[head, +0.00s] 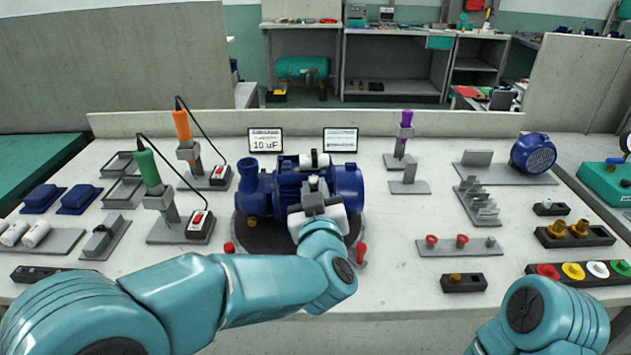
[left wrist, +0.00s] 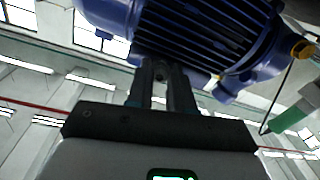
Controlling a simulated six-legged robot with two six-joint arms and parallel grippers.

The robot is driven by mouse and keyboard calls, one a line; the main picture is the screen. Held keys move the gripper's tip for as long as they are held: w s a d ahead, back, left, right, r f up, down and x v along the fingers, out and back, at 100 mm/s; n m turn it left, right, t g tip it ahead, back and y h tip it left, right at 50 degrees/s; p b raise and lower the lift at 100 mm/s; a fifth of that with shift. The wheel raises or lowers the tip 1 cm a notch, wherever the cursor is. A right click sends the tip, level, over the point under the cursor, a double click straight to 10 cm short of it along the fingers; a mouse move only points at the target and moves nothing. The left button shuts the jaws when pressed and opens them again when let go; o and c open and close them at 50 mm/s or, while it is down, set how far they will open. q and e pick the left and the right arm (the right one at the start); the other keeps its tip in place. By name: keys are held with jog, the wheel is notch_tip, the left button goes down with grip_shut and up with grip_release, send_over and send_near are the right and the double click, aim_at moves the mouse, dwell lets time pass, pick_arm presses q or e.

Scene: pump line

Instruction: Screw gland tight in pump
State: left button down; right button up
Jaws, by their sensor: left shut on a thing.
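The blue pump (head: 258,195) with its finned motor stands on a dark round base in the middle of the bench. My left gripper (head: 314,186) reaches the near side of the pump, its fingers against or just in front of the motor. In the left wrist view the two fingers (left wrist: 167,88) are close together, right at the finned blue body (left wrist: 200,40). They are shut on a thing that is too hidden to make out. A brass fitting (left wrist: 302,48) shows at the right end of the body there. My right gripper is out of view.
Brass parts (head: 580,228) sit in a black block at right. A black block (head: 463,282) with one brass part stands nearer. A green-handled tool (head: 148,168) and an orange-handled tool (head: 181,125) stand left of the pump.

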pick_arm(q)
jog(key=shift+r, duration=0.1)
jog(key=m+p, duration=0.2)
jog(key=shift+r+p, duration=0.3)
jog(key=c, duration=1.1)
grip_release()
jog(key=shift+f, duration=0.3)
jog(key=b, duration=0.1)
jog(key=n+b, duration=0.1)
jog(key=b, duration=0.1)
jog(key=shift+f+n, duration=0.3)
jog(key=shift+n+b, duration=0.4)
jog(key=shift+r+n, duration=0.1)
jog(key=shift+n, duration=0.2)
jog(key=shift+r, duration=0.2)
